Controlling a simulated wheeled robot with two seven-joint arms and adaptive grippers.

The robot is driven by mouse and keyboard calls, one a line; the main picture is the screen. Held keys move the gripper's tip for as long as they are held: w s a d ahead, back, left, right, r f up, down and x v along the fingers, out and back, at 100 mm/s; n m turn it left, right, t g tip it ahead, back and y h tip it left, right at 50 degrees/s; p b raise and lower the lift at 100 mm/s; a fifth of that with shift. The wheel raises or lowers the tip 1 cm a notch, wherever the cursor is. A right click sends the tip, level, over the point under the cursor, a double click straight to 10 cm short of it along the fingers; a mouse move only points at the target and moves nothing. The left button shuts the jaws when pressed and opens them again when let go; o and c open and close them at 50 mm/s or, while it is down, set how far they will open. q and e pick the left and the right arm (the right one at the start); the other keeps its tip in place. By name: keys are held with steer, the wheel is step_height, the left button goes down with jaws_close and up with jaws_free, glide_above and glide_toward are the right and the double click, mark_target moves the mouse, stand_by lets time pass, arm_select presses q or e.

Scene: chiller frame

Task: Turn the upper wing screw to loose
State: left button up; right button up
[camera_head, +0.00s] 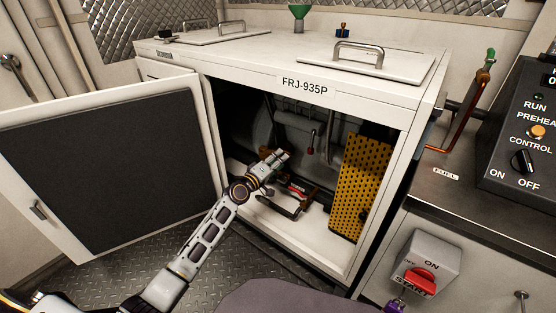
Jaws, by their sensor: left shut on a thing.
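My left gripper (277,162) reaches through the open front of the white cabinet marked FRJ-935P (305,87). Its fingers are shut on a small part inside, at the height of the dark machinery. The part sits where the upper wing screw would be, but the fingers hide it and its turn angle cannot be read. No other wing screw can be made out.
The cabinet door (105,165) stands open at the left. A yellow perforated panel (361,185) fills the right of the opening. A red-tipped lever (311,140) hangs right of my gripper. A control box (525,130) and a START switch box (425,265) stand at the right.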

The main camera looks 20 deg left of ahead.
arm_select(q)
steer(key=shift+n+p, duration=0.5)
steer(key=shift+n, duration=1.8)
arm_select(e)
steer(key=shift+d+r+g, duration=0.15)
steer(key=shift+r, duration=0.55)
steer(key=shift+d+r+g, duration=0.15)
steer(key=shift+r, duration=0.5)
steer(key=shift+s+f, duration=0.1)
arm_select(q)
steer(key=o, duration=1)
steer(key=shift+s+a+f, duration=0.1)
steer(key=shift+v, duration=5.85)
